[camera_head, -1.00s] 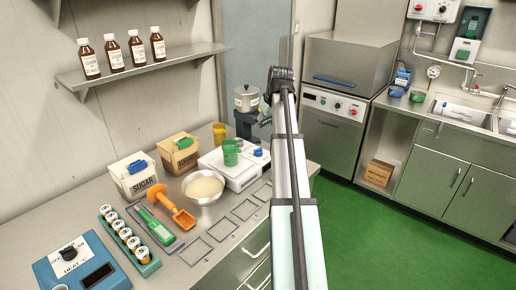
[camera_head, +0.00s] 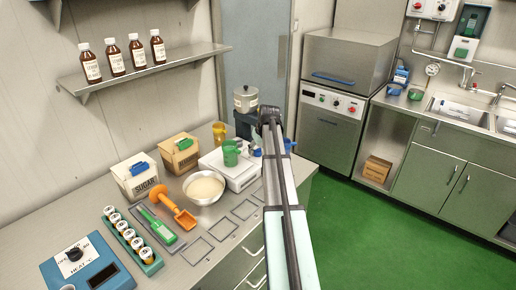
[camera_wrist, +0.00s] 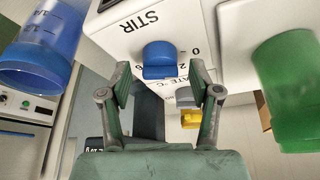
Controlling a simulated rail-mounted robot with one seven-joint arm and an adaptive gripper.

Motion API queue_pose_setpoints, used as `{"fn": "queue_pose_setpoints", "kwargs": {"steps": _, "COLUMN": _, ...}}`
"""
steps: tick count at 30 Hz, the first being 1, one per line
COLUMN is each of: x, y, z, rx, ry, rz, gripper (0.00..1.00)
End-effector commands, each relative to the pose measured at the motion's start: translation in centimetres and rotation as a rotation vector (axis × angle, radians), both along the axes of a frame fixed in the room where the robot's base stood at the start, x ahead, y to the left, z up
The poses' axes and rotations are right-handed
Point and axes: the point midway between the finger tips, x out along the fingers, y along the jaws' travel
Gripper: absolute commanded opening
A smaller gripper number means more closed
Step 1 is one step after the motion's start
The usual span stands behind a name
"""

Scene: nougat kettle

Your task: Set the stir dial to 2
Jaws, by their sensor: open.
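The stir dial (camera_wrist: 160,62) is a blue knob on a white housing (camera_wrist: 185,18) marked STIR in the wrist view. Nothing is between the fingers but the view of the dial; I see no clear contact. In the head view my arm hides the gripper and the dial.
In the wrist view a blue cup (camera_wrist: 42,48) is close at left and a green cup (camera_wrist: 288,95) close at right. In the head view a green cup (camera_head: 230,153) stands on the white unit (camera_head: 240,181), behind a steel bowl (camera_head: 204,198).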

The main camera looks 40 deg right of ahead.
Motion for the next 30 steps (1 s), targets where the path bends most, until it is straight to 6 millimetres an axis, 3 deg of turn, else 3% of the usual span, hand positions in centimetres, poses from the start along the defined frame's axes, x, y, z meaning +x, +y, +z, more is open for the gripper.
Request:
{"fn": "queue_pose_setpoints", "kwargs": {"steps": 11, "x": 0.19, "y": -0.01, "z": -0.56, "rx": 0.0, "ry": 0.001, "rz": 0.0, "gripper": 0.63}}
{"fn": "queue_pose_setpoints", "kwargs": {"steps": 12, "x": 0.19, "y": -0.02, "z": -0.55, "rx": 0.0, "ry": 0.001, "rz": 0.0, "gripper": 0.56}}
{"fn": "queue_pose_setpoints", "kwargs": {"steps": 16, "x": 0.18, "y": -0.02, "z": -0.54, "rx": 0.0, "ry": 0.001, "rz": 0.0, "gripper": 0.1}}
{"fn": "queue_pose_setpoints", "kwargs": {"steps": 17, "x": 0.18, "y": -0.02, "z": -0.54, "rx": 0.0, "ry": 0.001, "rz": 0.0, "gripper": 0.03}}
{"fn": "queue_pose_setpoints", "kwargs": {"steps": 30, "x": 0.19, "y": 0.09, "z": -0.61, "rx": 0.0, "ry": 0.001, "rz": -0.053, "gripper": 0.03}}
